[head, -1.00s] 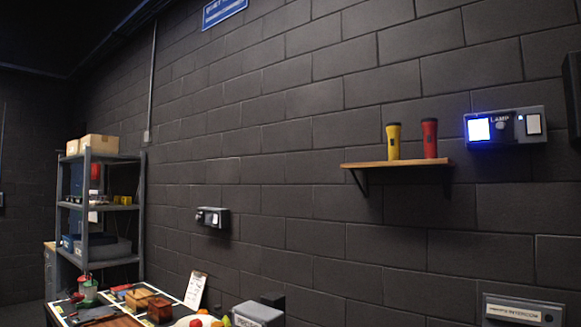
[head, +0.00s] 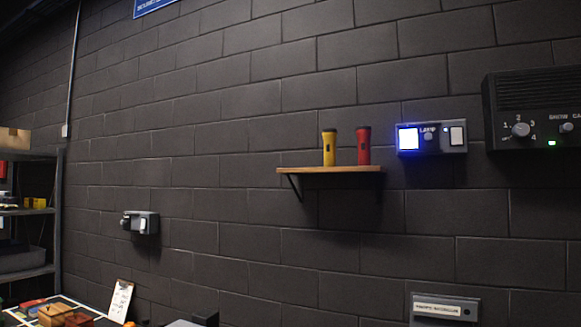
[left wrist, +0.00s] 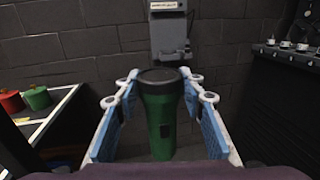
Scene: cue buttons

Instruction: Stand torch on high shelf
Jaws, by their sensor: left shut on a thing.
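A green torch (left wrist: 160,122) stands upright, dark lens end up, between the two blue-padded fingers of my left gripper (left wrist: 160,115) in the left wrist view. The gripper is shut on it. Neither gripper shows in the head view. The high shelf (head: 331,170) is a short wooden board on a dark bracket on the block wall. A yellow torch (head: 329,148) and a red torch (head: 363,146) stand upright side by side on its right part. The left part of the board is bare.
A lit lamp panel (head: 432,138) is on the wall right of the shelf, with a dark control box (head: 534,110) beyond it. A small wall switch box (head: 141,222) is at left.

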